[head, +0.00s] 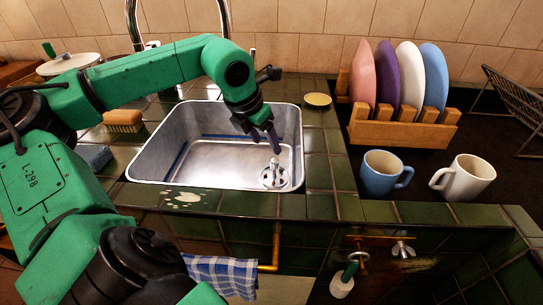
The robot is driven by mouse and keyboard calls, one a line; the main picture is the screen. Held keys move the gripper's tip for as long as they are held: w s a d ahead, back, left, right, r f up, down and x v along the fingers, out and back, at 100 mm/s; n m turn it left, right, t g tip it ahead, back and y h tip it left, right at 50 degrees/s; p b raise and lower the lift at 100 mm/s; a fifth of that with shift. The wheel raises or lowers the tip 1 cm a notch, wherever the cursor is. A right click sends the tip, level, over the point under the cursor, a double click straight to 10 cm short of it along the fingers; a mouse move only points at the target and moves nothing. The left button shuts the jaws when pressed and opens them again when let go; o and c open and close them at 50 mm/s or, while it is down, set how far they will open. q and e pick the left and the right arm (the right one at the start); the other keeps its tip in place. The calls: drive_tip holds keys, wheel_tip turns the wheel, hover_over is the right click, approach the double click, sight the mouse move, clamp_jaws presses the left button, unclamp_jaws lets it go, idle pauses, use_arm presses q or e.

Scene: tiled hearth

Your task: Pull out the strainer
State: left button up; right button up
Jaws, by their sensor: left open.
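The strainer (273,178) is a small, pale, round piece with holes and a short upright knob. It sits in the floor of the metal sink (165,160), near the right front. My left gripper (274,143) hangs into the sink just above the strainer's knob, its dark fingers pointing down. It is open and holds nothing that I can see. The fingertips look close to the knob, but I cannot tell whether they touch it. My right gripper is not in view.
A wooden rack (402,130) with several upright plates stands right of the sink. A blue mug (380,175) and a white mug (466,176) stand before it. A brush (123,121) and blue sponge (95,157) lie left. A tall faucet rises behind. A checked towel (222,272) hangs in front.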

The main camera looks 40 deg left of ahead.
sight(275, 161)
use_arm(q)
drive_tip(key=x, duration=1)
drive_tip(key=shift+w+a+f, duration=0.1)
drive_tip(key=shift+f, duration=0.25)
clamp_jaws()
